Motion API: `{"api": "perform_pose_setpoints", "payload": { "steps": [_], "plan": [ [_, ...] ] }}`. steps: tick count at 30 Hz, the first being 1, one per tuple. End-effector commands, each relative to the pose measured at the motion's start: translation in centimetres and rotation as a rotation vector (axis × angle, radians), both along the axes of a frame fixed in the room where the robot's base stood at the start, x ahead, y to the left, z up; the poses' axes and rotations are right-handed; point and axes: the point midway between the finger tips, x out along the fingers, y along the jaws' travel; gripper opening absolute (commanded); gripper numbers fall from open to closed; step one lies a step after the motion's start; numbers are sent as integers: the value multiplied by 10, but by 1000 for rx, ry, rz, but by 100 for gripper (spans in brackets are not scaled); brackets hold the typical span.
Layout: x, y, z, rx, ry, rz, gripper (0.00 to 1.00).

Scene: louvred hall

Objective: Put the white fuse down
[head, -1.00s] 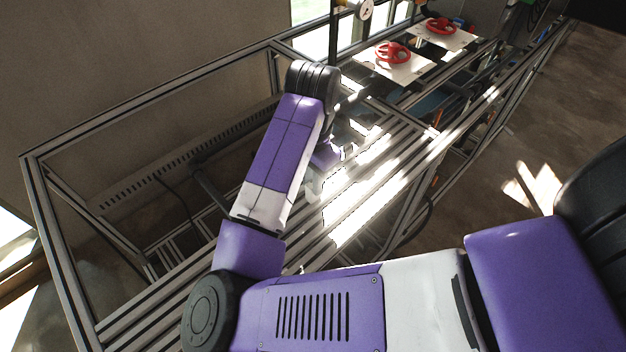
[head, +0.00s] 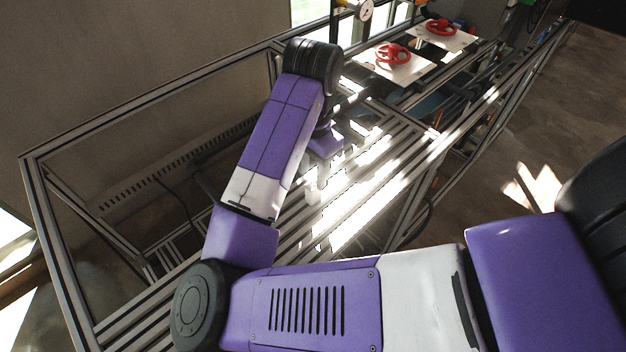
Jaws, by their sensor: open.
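My gripper (head: 317,182) hangs from the purple wrist, pointing down over the slatted metal top of the frame bench (head: 375,190). Its fingers are small and pale against bright sun patches, and they are open. I cannot make out the white fuse. Glare on the slats and my own arm hide much of the area around the fingertips, so I cannot tell whether it lies there.
Two red handwheels (head: 393,54) (head: 440,27) sit on white plates farther along the bench. A round gauge (head: 365,11) stands at the back. Metal rails edge the bench, and brown floor (head: 540,120) is clear to the right.

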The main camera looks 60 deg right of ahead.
Motion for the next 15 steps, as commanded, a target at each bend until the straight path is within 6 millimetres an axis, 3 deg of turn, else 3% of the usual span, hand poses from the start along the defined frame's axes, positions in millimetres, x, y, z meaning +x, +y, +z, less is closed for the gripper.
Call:
{"api": "perform_pose_setpoints", "payload": {
  "steps": [6,15],
  "plan": [
    [1,0,45,2,-7,-3,42],
    [0,0,77,0,-2,-2,42]
  ]
}}
